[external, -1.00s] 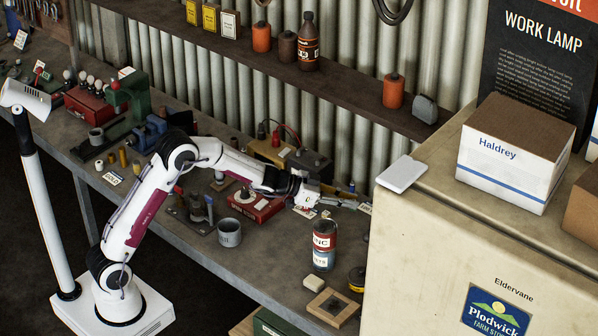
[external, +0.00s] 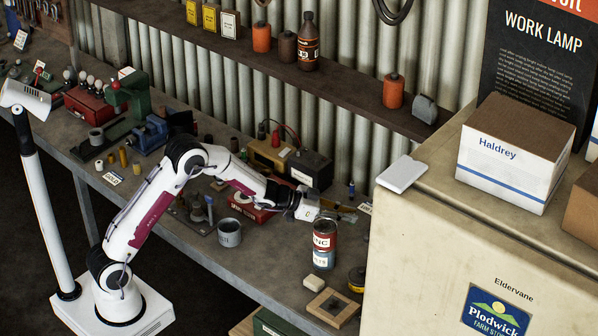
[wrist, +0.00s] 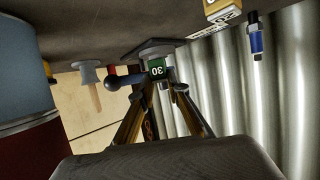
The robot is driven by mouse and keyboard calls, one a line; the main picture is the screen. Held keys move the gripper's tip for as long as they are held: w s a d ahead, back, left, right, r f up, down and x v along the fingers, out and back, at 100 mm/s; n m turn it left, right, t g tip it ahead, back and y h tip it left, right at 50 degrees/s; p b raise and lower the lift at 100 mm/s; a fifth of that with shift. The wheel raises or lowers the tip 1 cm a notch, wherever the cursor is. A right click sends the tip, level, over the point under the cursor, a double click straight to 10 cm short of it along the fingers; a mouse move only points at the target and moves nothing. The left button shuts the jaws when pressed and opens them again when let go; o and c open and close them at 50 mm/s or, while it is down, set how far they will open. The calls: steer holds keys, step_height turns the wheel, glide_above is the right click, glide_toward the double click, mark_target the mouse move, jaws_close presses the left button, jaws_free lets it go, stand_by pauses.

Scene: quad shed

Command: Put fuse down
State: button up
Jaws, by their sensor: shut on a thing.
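A small fuse (wrist: 157,70) with a green band marked "30" shows in the wrist view between the tips of my gripper (wrist: 152,92), which is shut on it. The wrist picture is upside down, with the bench top (wrist: 80,30) at its upper edge. A grey collar and a dark flat plate (wrist: 140,50) show at the fuse's bench end; whether the fuse touches them I cannot tell. In the external view my gripper (external: 338,214) is low over the bench's right part, behind two stacked cans (external: 323,243). The fuse cannot be made out there.
The cans also fill the left of the wrist view (wrist: 35,110), close to my gripper. A small blue-bodied item (wrist: 257,40) stands near the corrugated wall (wrist: 235,110). The cream cabinet (external: 440,220) bounds the right.

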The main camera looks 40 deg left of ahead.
mark_target(346, 234)
steer(key=shift+f, duration=0.3)
steer(key=shift+f, duration=1.9)
steer(key=shift+f, duration=0.1)
steer(key=o, duration=0.8)
steer(key=shift+v, duration=6.05)
